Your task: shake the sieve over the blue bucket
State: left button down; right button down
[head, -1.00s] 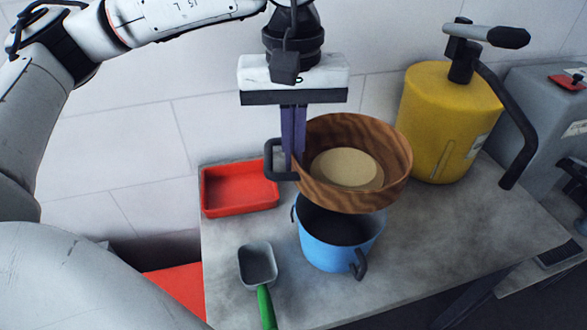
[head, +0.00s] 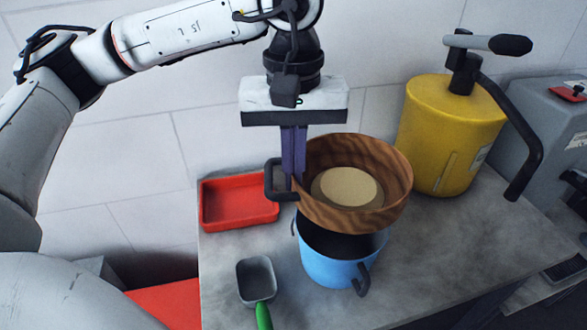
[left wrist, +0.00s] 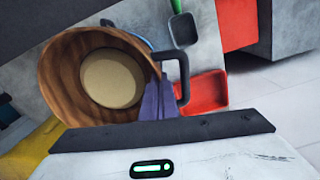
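The sieve (head: 396,200) is a round wooden bowl shape with a dark handle at its left and a pale tan disc of material inside. My left gripper (head: 294,176) points down and is shut on the sieve's handle side. The sieve is held above the blue bucket (head: 330,268), hiding part of its opening; the bucket's inside looks dark. In the left wrist view the sieve (left wrist: 60,75) and its handle show beside the purple fingers (left wrist: 158,100). My right gripper is in neither view.
A red tray (head: 238,205) lies left of the bucket. A grey scoop (head: 256,280) with a green handle lies in front of it. A yellow pump canister (head: 440,140) stands at the back right. The grey table (head: 450,250) is clear right of the bucket.

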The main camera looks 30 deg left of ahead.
pick_arm(q)
jog(key=shift+f+b, duration=0.55)
jog(key=shift+f, duration=0.2)
jog(key=shift+f+b, duration=0.6)
jog(key=shift+f, duration=0.1)
jog(key=shift+f+b, duration=0.75)
jog(key=shift+f, duration=0.05)
jog(key=shift+f+b, duration=0.4)
jog(key=shift+f, duration=0.05)
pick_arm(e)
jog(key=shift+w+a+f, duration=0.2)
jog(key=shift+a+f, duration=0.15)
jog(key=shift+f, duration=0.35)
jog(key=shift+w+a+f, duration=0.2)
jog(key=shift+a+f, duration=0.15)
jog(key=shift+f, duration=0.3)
pick_arm(q)
jog(key=shift+a, duration=0.1)
